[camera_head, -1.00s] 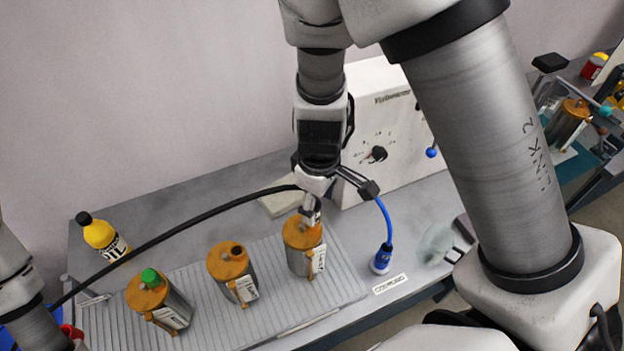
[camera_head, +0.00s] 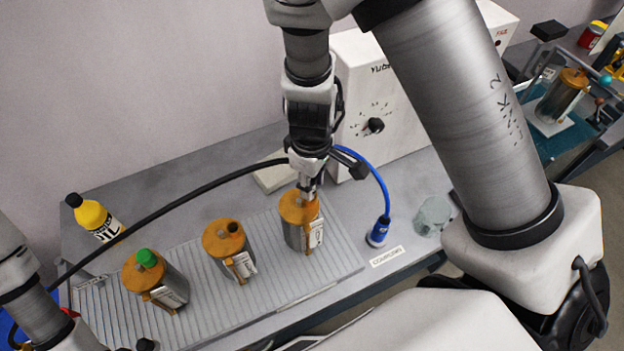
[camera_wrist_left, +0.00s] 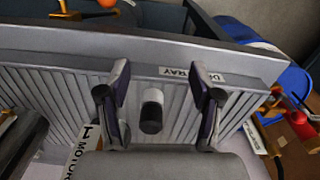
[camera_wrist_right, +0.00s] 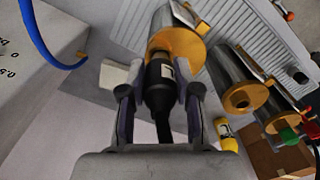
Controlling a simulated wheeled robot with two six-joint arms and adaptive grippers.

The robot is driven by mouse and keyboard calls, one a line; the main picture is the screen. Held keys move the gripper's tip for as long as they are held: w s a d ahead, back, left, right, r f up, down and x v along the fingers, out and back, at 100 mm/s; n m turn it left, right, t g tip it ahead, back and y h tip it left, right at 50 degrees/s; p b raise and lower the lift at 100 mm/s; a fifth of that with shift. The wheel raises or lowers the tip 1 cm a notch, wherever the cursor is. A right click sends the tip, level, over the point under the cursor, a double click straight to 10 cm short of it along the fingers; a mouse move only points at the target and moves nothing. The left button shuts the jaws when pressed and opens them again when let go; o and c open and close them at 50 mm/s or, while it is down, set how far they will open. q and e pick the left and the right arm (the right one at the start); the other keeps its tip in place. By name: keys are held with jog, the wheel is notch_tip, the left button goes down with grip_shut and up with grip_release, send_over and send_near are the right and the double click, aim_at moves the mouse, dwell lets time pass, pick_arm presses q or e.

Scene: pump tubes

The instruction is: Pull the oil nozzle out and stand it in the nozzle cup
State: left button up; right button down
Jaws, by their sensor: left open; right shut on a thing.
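My right gripper (camera_head: 309,188) is shut on the black oil nozzle (camera_wrist_right: 158,85), directly above the rightmost orange-topped can (camera_head: 298,207). The nozzle points down at the can's top; its tip is hidden, so I cannot tell how deep it sits. The black hose (camera_head: 150,214) runs left from it. My left gripper (camera_wrist_left: 160,70) is open and empty over the tray's edge.
The ribbed drip tray (camera_head: 345,262) also carries a middle can (camera_head: 222,240) and a green-capped can (camera_head: 143,273). A yellow oil bottle (camera_head: 92,217) stands behind. A blue nozzle (camera_head: 379,231) stands right of the tray, with a glass jar (camera_head: 433,215) and white machine (camera_head: 400,125) nearby.

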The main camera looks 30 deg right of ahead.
pick_arm(q)
jog(key=shift+r+p, duration=0.4)
jog(key=shift+p, duration=0.05)
pick_arm(e)
jog(key=shift+r, duration=0.65)
pick_arm(q)
jog(key=shift+r+p, duration=1.45)
pick_arm(e)
jog(key=shift+r, duration=1.95)
